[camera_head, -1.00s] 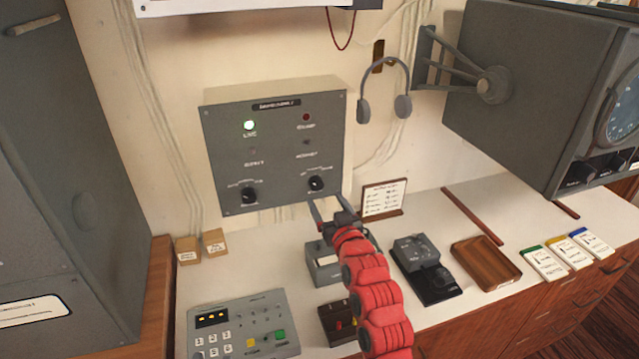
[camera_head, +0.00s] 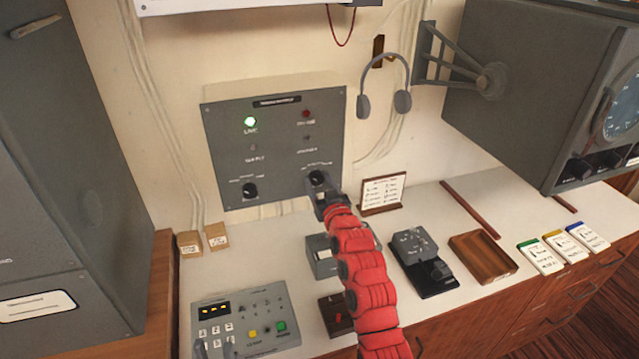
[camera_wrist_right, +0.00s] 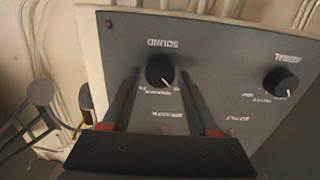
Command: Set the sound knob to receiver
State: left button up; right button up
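The sound knob (camera_head: 316,177) is the black right-hand knob on the grey wall panel (camera_head: 230,150). It also shows in the right wrist view (camera_wrist_right: 159,72), upside down, under the word SOUND. Its white pointer slants to the lower right there; the small position labels are too blurred to read surely. My right gripper (camera_head: 319,186), on the red arm, is at the knob. In the right wrist view its fingers (camera_wrist_right: 160,80) are spread on either side of the knob, with gaps visible. My left gripper (camera_head: 214,347) shows only its finger ends at the bottom left, apart and empty.
The aerial knob (camera_head: 250,190) sits left on the same panel, below a lit green lamp (camera_head: 250,122). A headset (camera_head: 383,90) hangs to the right. Below are a keypad unit (camera_head: 240,312), a telegraph key (camera_head: 422,262) and a wooden tray (camera_head: 482,256) on the white counter.

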grip_shut()
jog(key=shift+d+m, duration=0.1)
jog(key=shift+m, duration=0.2)
jog(key=shift+m+b, duration=0.5)
jog(key=shift+b, duration=0.05)
jog(key=shift+m+b, duration=0.45)
jog(key=shift+m, duration=1.95)
jog(key=shift+d+f+m, duration=0.1)
jog(key=shift+m, duration=1)
